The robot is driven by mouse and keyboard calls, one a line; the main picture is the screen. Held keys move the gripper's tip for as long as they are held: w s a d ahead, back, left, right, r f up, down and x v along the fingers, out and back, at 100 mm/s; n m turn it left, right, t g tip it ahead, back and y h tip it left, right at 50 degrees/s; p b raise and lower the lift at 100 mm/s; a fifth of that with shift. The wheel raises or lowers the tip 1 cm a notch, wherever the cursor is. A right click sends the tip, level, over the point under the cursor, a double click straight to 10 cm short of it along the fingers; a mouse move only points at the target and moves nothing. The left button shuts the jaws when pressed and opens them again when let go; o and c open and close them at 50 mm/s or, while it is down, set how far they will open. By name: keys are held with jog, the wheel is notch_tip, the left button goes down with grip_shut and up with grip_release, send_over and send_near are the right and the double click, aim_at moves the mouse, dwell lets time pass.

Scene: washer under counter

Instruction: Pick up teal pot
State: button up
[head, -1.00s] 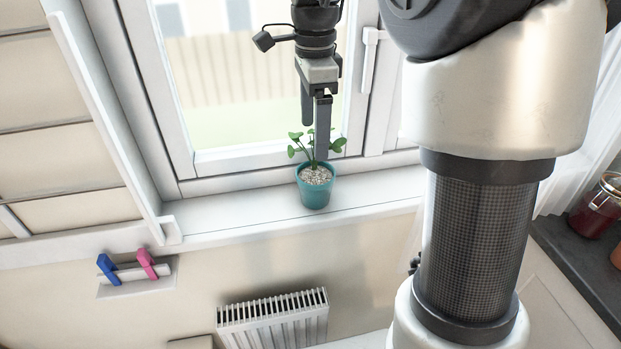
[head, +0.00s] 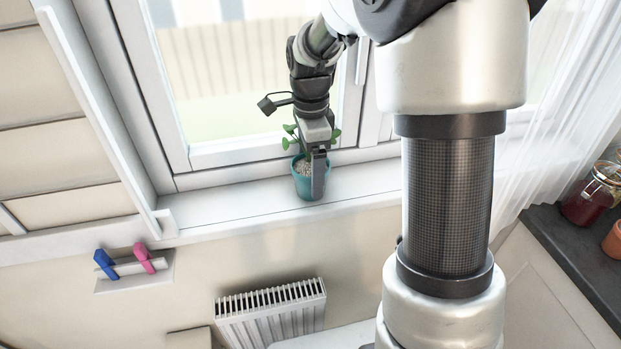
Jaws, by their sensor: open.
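The teal pot (head: 302,186) stands upright on the white window sill. It holds pale gravel and a small green plant, partly hidden behind my gripper. My gripper (head: 317,190) points down at the pot, with one dark finger in front of the pot's right side. The other finger is hidden, so I cannot tell whether it is inside or behind the pot. The jaws are open, and I cannot tell whether the finger touches the pot.
The window frame (head: 250,150) rises close behind the pot. The sill (head: 230,207) is clear on both sides. A radiator (head: 270,305) is below. Blue (head: 105,263) and pink (head: 143,257) pegs are at lower left. A jar (head: 590,195) stands on the dark counter (head: 565,235) at right.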

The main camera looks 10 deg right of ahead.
jog(key=shift+r, duration=0.1)
jog(key=c, duration=1.3)
